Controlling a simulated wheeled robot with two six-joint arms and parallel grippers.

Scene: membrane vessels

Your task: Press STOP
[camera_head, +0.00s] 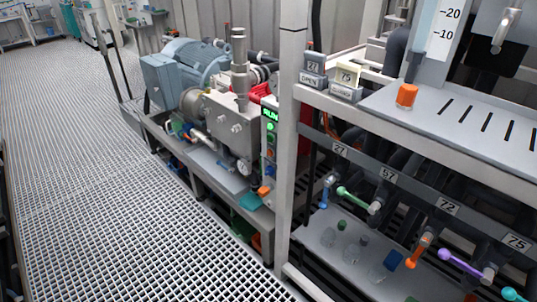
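A narrow upright control panel (269,150) stands beside the pump, just left of the grey frame post. Its small display (270,113) is lit green and appears to read RUN. Below the display are a green button (271,127) and a red button (270,152). An orange knob or part (264,190) sits near the panel's lower end. The labels beside the buttons are too small to read, so I cannot tell which is marked STOP. Neither of my grippers shows in the head view.
A grey-blue motor and pump (190,72) sit on a skid left of the panel. The frame post (289,130) stands close on its right. A rack with numbered, coloured valve handles (355,198) fills the right. The grated floor (90,170) at left is largely clear.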

